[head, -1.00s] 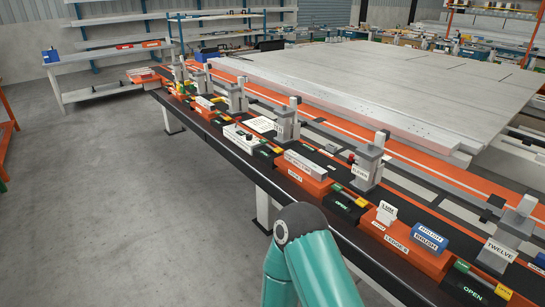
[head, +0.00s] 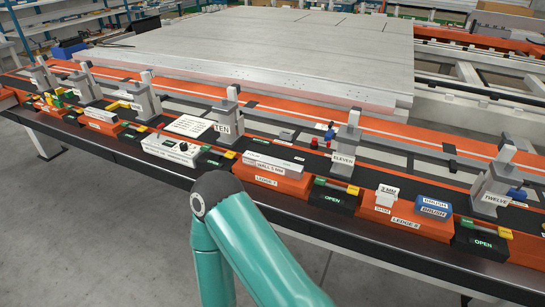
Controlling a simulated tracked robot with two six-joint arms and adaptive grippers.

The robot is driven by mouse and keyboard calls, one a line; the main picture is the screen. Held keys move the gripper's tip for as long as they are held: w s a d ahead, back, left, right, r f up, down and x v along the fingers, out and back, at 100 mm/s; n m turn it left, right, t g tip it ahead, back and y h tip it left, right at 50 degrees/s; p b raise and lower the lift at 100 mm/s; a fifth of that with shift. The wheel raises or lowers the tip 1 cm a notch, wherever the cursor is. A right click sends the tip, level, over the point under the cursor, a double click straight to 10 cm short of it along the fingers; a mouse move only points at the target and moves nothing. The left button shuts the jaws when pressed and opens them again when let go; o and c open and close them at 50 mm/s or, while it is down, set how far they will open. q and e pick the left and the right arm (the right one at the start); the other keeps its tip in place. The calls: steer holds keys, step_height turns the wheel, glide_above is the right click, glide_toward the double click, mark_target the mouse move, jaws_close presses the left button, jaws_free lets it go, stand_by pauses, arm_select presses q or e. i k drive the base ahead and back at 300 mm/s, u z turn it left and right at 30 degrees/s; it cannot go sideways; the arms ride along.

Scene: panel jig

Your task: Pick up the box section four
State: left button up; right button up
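A grey box section (head: 289,166) lies along the top of an orange ledge (head: 285,184) near the middle of the bench in the head view. Another pale bar (head: 103,116) lies on an orange ledge farther left. A teal arm link of mine rises from the bottom of the view in front of the bench. Neither gripper is in view.
Grey clamp posts labelled ten (head: 228,117), eleven (head: 345,148) and twelve (head: 494,183) stand behind the ledges. A white control box (head: 171,150) is left of the box section. A blue brush block (head: 433,204) and a white shim (head: 386,195) sit on the right ledge.

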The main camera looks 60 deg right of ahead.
mark_target(281, 167)
steer(key=z, duration=0.5)
steer(key=i, duration=1.1)
steer(key=z, duration=0.9)
steer(key=i, duration=0.35)
steer(key=z, duration=0.25)
steer(key=k, duration=0.85)
steer(key=z, duration=0.2)
steer(key=i, duration=0.85)
steer(key=u, duration=0.1)
